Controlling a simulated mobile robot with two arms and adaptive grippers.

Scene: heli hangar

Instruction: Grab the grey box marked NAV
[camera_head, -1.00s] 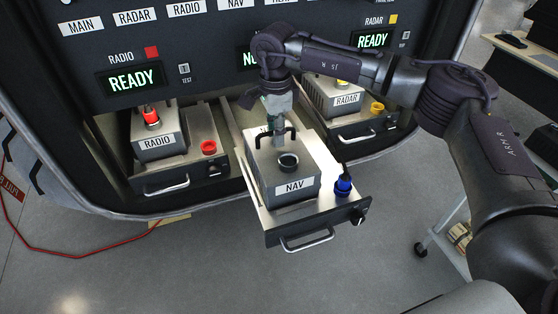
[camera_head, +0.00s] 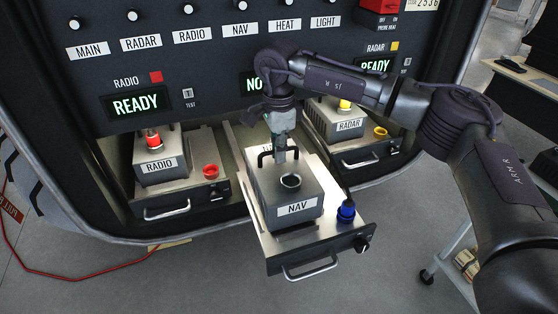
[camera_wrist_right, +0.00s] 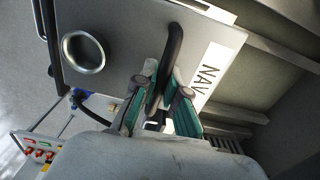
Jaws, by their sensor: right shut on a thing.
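The grey box marked NAV (camera_head: 263,205) is over the pulled-out middle drawer (camera_head: 330,243). It appears slightly raised, with a dark shadow beneath its front edge. It has a black handle at the back of its top and a round open socket in front. My right gripper (camera_head: 280,155) comes down from above and is shut on that handle. In the right wrist view, the fingers (camera_wrist_right: 158,100) clasp the black handle (camera_wrist_right: 174,55), beside the box's NAV label (camera_wrist_right: 209,72). My left gripper is not in view.
A blue plug (camera_head: 346,211) stands on the drawer right of the box. The RADIO box (camera_head: 160,150) is in the left drawer, the RADAR box (camera_head: 345,110) in the right one. The labelled panel (camera_head: 215,65) rises behind. A cart (camera_head: 455,250) stands at the right.

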